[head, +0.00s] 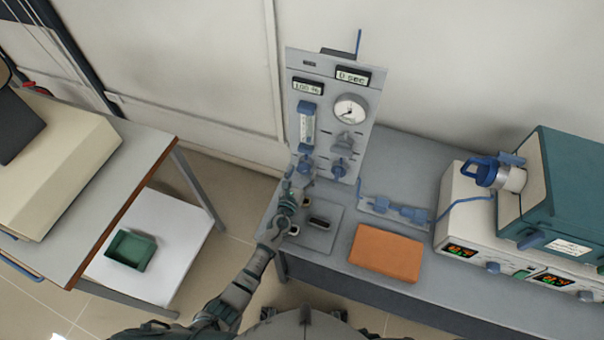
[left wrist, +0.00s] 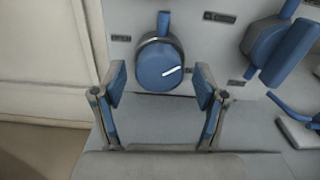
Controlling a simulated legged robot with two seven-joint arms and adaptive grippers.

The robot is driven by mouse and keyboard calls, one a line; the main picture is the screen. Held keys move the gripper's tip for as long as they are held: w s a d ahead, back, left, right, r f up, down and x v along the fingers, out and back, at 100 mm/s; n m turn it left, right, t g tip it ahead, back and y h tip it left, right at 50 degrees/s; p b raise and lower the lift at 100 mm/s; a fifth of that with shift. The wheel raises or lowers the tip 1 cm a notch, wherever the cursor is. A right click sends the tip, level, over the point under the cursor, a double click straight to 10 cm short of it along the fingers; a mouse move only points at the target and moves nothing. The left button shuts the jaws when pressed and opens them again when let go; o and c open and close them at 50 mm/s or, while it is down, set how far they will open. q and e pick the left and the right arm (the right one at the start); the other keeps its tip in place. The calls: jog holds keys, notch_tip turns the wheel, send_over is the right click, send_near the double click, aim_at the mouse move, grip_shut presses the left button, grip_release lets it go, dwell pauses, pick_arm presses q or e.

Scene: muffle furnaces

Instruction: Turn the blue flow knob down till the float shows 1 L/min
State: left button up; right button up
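The blue flow knob (left wrist: 158,66) is round with a white line pointing right and slightly up in the left wrist view. In the head view the knob (head: 304,164) sits under the flowmeter tube (head: 307,126) on the upright grey panel. The float inside the tube is too small to read. My left gripper (head: 297,184) is just in front of and below the knob. In the left wrist view its two blue-padded fingers (left wrist: 161,86) are spread apart, one on each side of the knob's lower part, with nothing between them gripped. My right gripper is not in view.
A second blue knob (left wrist: 275,48) is to the right on the panel. A round gauge (head: 350,110) and displays (head: 352,77) are above. An orange pad (head: 386,252), a grey plate (head: 318,236) and blue fittings (head: 400,211) lie on the bench. A teal-topped furnace (head: 565,185) stands right.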

pick_arm(q)
jog(key=v, duration=1.2)
jog(key=shift+d+f, duration=0.1)
dwell(1.6)
